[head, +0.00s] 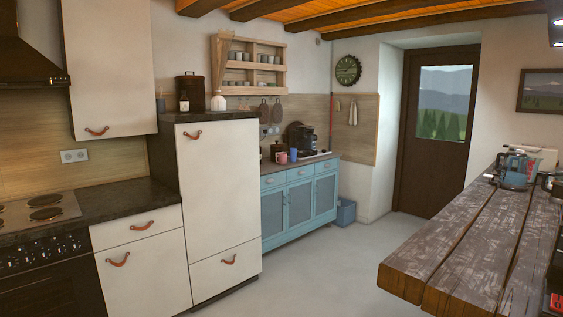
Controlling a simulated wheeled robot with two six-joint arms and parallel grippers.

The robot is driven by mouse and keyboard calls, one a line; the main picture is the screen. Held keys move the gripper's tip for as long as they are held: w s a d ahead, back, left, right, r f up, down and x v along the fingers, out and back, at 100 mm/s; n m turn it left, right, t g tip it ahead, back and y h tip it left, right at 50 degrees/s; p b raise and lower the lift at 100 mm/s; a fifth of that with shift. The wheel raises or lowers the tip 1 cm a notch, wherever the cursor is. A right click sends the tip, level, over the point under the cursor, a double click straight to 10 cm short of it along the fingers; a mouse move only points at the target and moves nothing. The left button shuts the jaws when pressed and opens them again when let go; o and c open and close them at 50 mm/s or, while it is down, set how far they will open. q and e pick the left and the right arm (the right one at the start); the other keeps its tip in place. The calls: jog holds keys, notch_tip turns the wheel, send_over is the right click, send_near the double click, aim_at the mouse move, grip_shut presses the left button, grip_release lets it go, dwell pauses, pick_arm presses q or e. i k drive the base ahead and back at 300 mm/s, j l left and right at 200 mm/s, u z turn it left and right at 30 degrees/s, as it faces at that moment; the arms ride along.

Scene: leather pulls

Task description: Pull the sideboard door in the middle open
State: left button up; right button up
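The blue sideboard (270,243) stands against the back wall, just beyond the tall white cabinet. Its middle door (300,203) has a darker panel in a blue frame and looks shut, flush with the doors on either side. The left door (273,213) and right door (326,195) also look shut. A row of drawers (300,173) with small knobs runs above the doors. Any handle on the middle door is too small to make out. Neither of my grippers shows in the head view.
The tall white cabinet (218,190) stands at the sideboard's near left. A wooden table (465,235) fills the right side. Clear grey floor (335,260) lies between them. A blue bin (345,212) stands at the sideboard's right end. Mugs and a coffee machine (301,138) stand on top.

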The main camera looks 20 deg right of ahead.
aim_at(298, 212)
jog(key=i+l+z, duration=0.15)
jog(key=i, duration=0.75)
jog(key=i+l+z, duration=0.15)
jog(key=i, duration=0.7)
jog(key=i+z, duration=0.4)
jog(key=i, duration=0.15)
jog(key=i+z, duration=0.4)
jog(key=i, duration=0.15)
jog(key=i+j+z, duration=0.35)
jog(key=i, duration=0.15)
jog(key=i+l, duration=0.1)
jog(key=i, duration=0.45)
jog(key=i+l, duration=0.15)
jog(key=i, duration=0.4)
jog(key=i+l, duration=0.1)
jog(key=i, duration=0.45)
jog(key=u, duration=0.05)
